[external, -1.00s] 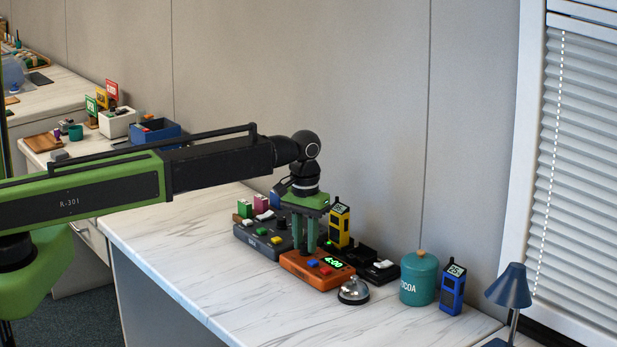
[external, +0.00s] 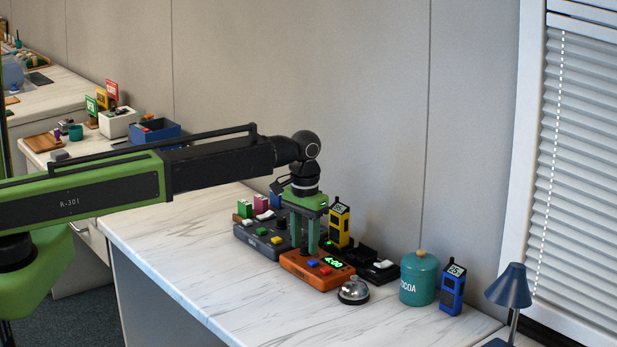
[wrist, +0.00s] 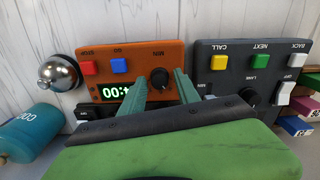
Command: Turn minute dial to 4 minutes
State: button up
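The orange timer box (external: 318,272) stands on the desk with a lit green display (external: 333,264) reading 4:00. In the wrist view, the box (wrist: 178,58) appears upside down, its display (wrist: 116,93) partly covered by a finger. The black minute dial (wrist: 159,78), labelled MIN, shows there with its pointer line. My gripper (wrist: 161,80) is open, one green finger on each side of the dial, with visible gaps to it. In the external view my gripper (external: 304,249) points down over the box and the fingers hide the dial.
A dark grey control box (external: 264,240) stands close on the left. A silver bell (external: 353,291) sits in front right, and a teal cocoa canister (external: 419,279) further right. A yellow device (external: 340,224) stands behind. The front desk (external: 215,270) is clear.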

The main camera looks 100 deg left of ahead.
aim_at(305, 245)
jog(key=shift+o, duration=0.6)
notch_tip(305, 245, up, 17)
jog(key=p, duration=1.7)
jog(key=shift+r, duration=0.2)
